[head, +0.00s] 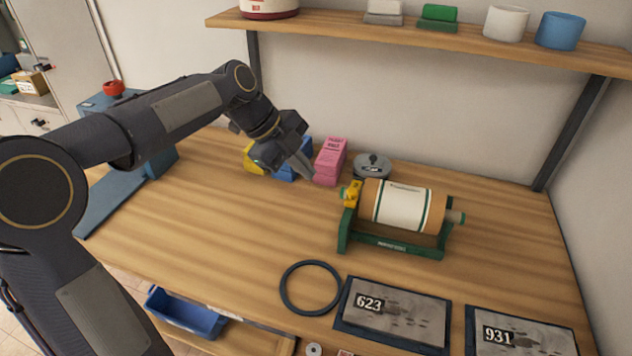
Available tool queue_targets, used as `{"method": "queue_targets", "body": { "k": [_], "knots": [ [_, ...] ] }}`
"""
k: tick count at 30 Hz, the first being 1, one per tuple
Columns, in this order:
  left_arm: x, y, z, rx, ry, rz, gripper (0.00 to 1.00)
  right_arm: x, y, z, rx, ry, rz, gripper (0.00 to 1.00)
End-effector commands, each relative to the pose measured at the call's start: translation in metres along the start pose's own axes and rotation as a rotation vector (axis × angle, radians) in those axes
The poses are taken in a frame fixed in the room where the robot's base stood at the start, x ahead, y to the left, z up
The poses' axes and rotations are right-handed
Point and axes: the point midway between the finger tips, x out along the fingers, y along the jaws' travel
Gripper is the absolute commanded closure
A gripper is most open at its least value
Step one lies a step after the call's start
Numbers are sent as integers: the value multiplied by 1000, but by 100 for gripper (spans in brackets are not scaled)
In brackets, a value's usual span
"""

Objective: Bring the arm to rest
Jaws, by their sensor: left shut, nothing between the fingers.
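My left arm comes in from the left and reaches over the wooden workbench (215,230). My left gripper (308,172) is shut and empty, pointing down and to the right. Its fingertips appear in front of or beside a pink box (331,158); I cannot tell whether they touch it. Behind the gripper, a blue box (291,171) and a yellow box (253,160) are partly hidden. My right gripper is not in the picture.
A roller on a green stand (395,243) sits right of the gripper, with a round grey tin (372,166) behind. A dark ring (284,290) and plates 623 (398,318) and 931 (520,340) lie in front. A shelf (420,40) hangs above. The left-middle bench is clear.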

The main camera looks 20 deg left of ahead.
Motion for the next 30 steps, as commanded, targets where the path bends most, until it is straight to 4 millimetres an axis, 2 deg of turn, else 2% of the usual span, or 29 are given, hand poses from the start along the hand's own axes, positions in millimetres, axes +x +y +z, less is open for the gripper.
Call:
{"method": "queue_targets", "body": {
  "k": [6, 19, 22, 26, 30],
  "knots": [
    [-14, 0, 0, 0, 1, 0, 100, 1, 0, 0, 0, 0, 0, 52],
    [-14, 0, 0, -2, 0, 0, 100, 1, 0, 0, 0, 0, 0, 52],
    [-19, 8, -3, -56, -14, -4, 100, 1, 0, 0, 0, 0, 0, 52],
    [-32, 41, -14, -298, -64, -29, 100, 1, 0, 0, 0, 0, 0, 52],
    [-44, 104, -28, -739, -125, -105, 100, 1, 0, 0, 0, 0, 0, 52]
  ]
}}
